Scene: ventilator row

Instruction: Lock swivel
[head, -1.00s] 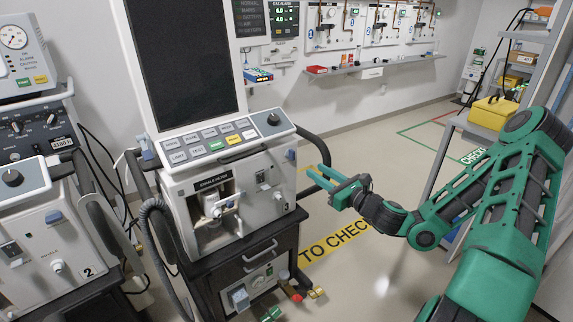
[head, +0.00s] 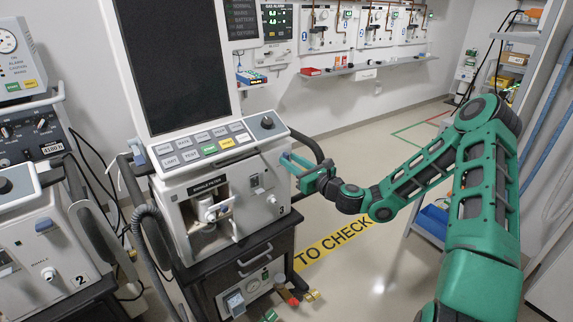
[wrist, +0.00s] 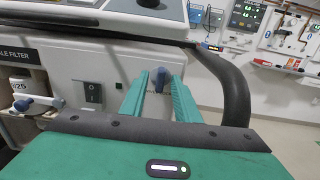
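The ventilator marked 3 (head: 262,215) stands at the centre-left with a dark screen. Its open filter bay (head: 207,212) holds a white filter with a lever (head: 218,208) across it; the wrist view shows this lever (wrist: 35,104) with blue ends. A blue knob (wrist: 160,78) sits on the right of the ventilator's front panel; I cannot pick it out in the head view. My gripper (head: 287,162) is at that panel's right side, open and empty. In the wrist view its fingers (wrist: 157,92) stand apart with the knob between their tips; contact cannot be told.
A black rail (wrist: 232,85) curves close to the right of my fingers. A dark switch (wrist: 93,93) is to the left. Ventilator 2 (head: 60,265) stands at the left. Open floor with a yellow strip (head: 335,245) lies right of the cart.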

